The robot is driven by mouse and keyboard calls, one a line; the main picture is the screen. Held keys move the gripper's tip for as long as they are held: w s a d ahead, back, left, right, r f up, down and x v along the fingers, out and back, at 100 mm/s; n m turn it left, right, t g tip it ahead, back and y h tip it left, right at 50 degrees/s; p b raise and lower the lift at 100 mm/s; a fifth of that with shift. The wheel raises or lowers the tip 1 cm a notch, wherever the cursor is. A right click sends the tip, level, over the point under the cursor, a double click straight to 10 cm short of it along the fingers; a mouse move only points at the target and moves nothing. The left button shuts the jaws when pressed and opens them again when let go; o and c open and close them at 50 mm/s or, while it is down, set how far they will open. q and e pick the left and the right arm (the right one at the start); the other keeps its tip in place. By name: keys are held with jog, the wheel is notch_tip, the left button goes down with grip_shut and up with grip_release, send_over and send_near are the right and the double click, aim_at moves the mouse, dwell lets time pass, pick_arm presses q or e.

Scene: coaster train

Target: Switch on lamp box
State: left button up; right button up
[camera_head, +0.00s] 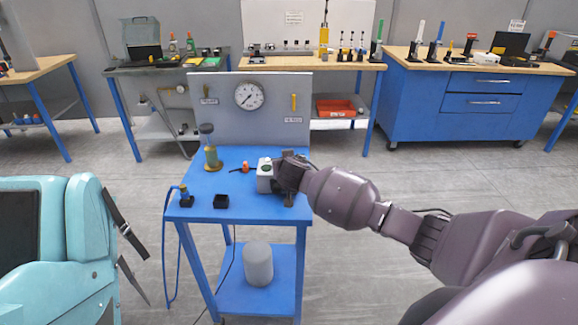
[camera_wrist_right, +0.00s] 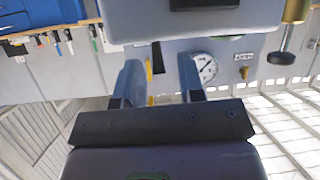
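The lamp box, a small pale grey box (camera_head: 264,175) with a green spot on top, stands on the blue table. In the right wrist view, a large pale box body (camera_wrist_right: 190,22) fills the top, close beyond the fingertips. My right gripper (camera_wrist_right: 158,62) has its two fingers apart with nothing held between them. In the head view, my right gripper (camera_head: 284,174) is right beside the box and covers its right part; I cannot tell whether it touches.
The blue table (camera_head: 240,208) also carries a brass-green post (camera_head: 212,158), an orange-topped piece (camera_head: 245,167), a black open box (camera_head: 221,201) and a blue cabled piece (camera_head: 186,197). A gauge (camera_head: 249,95) is on the back panel. A grey cylinder (camera_head: 258,264) stands below.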

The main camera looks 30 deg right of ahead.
jog(key=v, duration=1)
jog(key=shift+s+r, duration=0.1)
dwell(0.4)
jog(key=w+a+r+n+t+y, duration=0.25)
jog(key=a+n+y, duration=0.2)
jog(key=n, duration=0.25)
jog(key=s+a+f+n+t+y, duration=0.1)
jog(key=s+a+f+n+y, duration=0.2)
jog(key=s+a+f, duration=0.3)
jog(key=s+f+m+g, duration=0.1)
jog(key=s+f+m, duration=0.1)
jog(key=s+f, duration=0.6)
jog(key=s+f+m+g+h, duration=0.1)
jog(key=s+f+m+g, duration=0.1)
jog(key=s+f, duration=0.7)
jog(key=s, duration=0.7)
jog(key=shift+d, duration=0.25)
